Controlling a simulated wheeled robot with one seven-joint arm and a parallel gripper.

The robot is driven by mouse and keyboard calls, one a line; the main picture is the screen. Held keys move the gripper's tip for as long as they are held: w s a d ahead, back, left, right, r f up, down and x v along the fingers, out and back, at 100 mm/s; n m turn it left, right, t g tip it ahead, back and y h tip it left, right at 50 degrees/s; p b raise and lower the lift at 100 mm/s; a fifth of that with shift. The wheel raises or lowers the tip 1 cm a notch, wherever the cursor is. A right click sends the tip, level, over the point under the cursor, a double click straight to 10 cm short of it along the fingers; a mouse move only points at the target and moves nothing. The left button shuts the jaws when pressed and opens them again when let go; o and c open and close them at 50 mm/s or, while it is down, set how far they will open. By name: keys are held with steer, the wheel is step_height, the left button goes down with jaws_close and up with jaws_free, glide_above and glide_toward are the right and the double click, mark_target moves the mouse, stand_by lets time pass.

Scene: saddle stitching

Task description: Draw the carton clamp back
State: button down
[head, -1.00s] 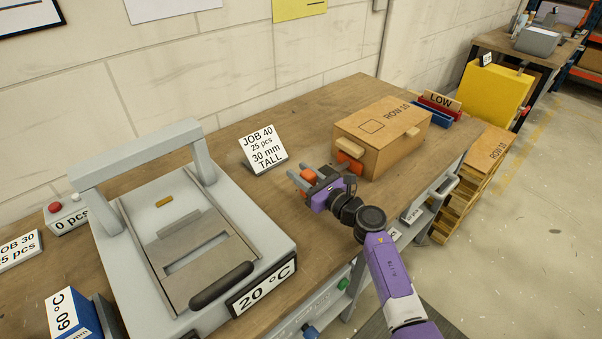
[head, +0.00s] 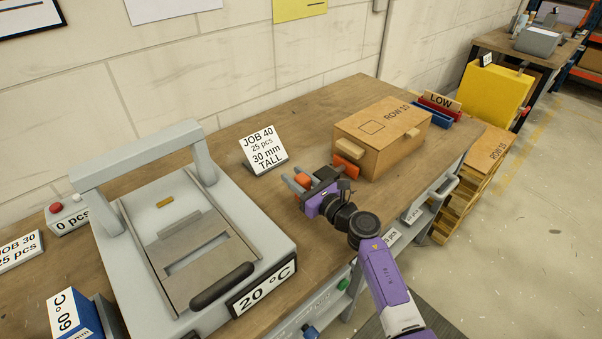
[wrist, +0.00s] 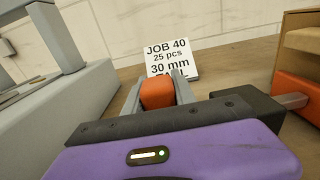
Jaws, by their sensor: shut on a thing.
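My gripper (head: 300,182) is shut on an orange block, with its two grey fingers on either side. The block (wrist: 157,93) shows between the fingers in the wrist view. I take it to be the carton clamp's handle, but its link to the clamp is hidden. The brown carton marked ROW 10 (head: 383,140) stands just right of my gripper. The carton and orange part also show at the wrist view's right edge.
A JOB 40 card (head: 263,150) stands behind my gripper. A grey press (head: 190,240) with a 20 °C label fills the bench's left side. Red and blue trays (head: 437,110) sit behind the carton. Bare bench top (head: 290,115) lies behind the card.

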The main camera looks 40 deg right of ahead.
steer(key=shift+a+f, duration=0.1)
steer(key=shift+a, duration=1.4)
steer(key=c, duration=1)
jaws_free()
steer(key=shift+a, duration=0.15)
steer(key=shift+s, duration=0.15)
steer(key=shift+s+d, duration=0.2)
steer(key=shift+s, duration=0.2)
steer(key=s, duration=0.7)
steer(key=shift+w, duration=0.1)
